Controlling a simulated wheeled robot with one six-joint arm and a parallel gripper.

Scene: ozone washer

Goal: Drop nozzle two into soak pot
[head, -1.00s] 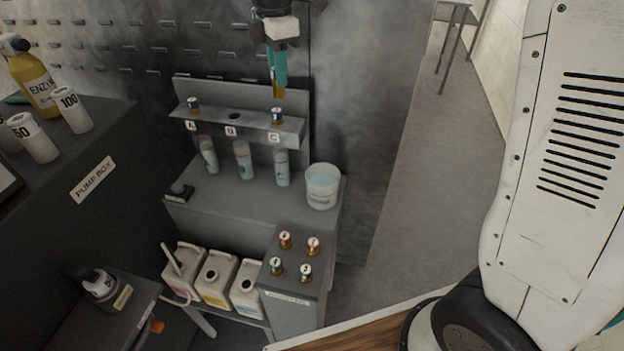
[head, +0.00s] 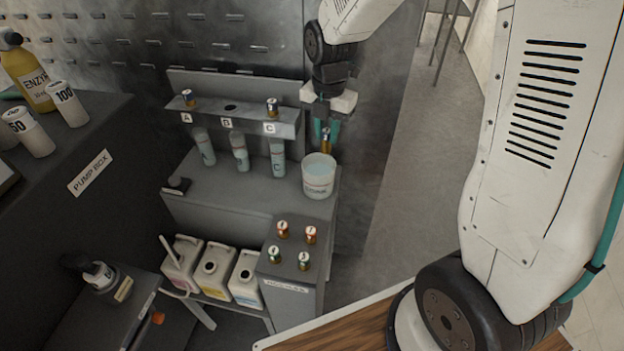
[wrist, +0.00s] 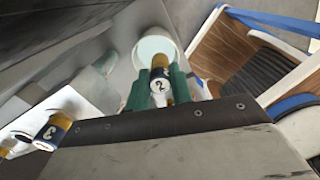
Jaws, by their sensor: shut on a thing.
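My gripper (head: 325,128) has teal fingers and is shut on nozzle two (wrist: 160,84), a small dark-blue and brass nozzle with a white cap marked 2. In the head view the nozzle (head: 325,142) is held upright, just above the soak pot. The soak pot (head: 318,186) is a white bucket with pale blue liquid, on the right end of the grey bench. In the wrist view the pot (wrist: 143,52) shows just beyond the nozzle's lower end. The nozzle appears clear of the liquid.
The rack (head: 240,116) left of the pot holds nozzles at A and C (head: 272,106); its B hole (head: 230,107) is empty. Bottles hang below it. A grey stand (head: 290,270) with several capped nozzles and white jugs (head: 215,270) are lower in front. A perforated wall stands behind.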

